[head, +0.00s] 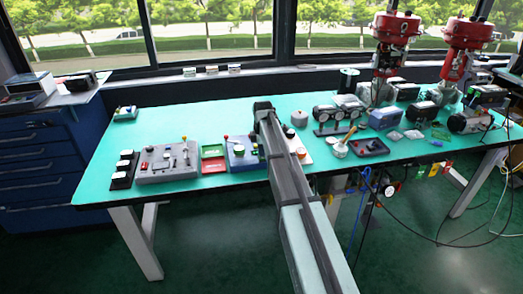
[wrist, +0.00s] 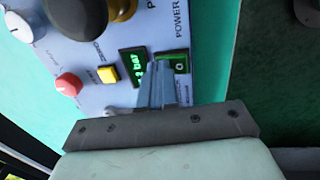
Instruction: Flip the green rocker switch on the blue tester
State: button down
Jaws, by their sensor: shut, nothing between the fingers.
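The blue tester (head: 238,160) stands on the bench just left of my arm in the head view. Its panel (wrist: 115,38) fills the upper left of the wrist view. The green rocker switch (wrist: 180,62) sits near the panel's edge by the POWER lettering. My gripper (wrist: 154,66) is shut and empty, its fingertips over the panel between the switch and the green display (wrist: 133,62). The fingers overlap the switch's near side in the picture. I cannot tell whether they touch it. My arm hides the gripper's fingers in the head view.
The panel also has a yellow button (wrist: 107,74), a red knob (wrist: 68,84), a white knob (wrist: 18,26) and large dark and brass knobs. Red and green trays (head: 213,166) and a grey unit (head: 165,172) stand left of the tester.

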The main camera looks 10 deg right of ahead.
jog(key=shift+w+f, duration=0.25)
jog(key=shift+f, duration=0.3)
jog(key=shift+s, duration=0.8)
notch_tip(320, 180, up, 14)
jog(key=w, duration=0.3)
jog(key=r, duration=0.1)
send_over(263, 159)
jog(key=f, duration=0.4)
jog(key=w+f, duration=0.1)
jog(key=f, duration=0.4)
jog(key=w+f, duration=0.1)
jog(key=f, duration=0.3)
jog(key=shift+w+f, duration=0.2)
jog(key=shift+f, duration=0.15)
jog(key=shift+f, duration=0.1)
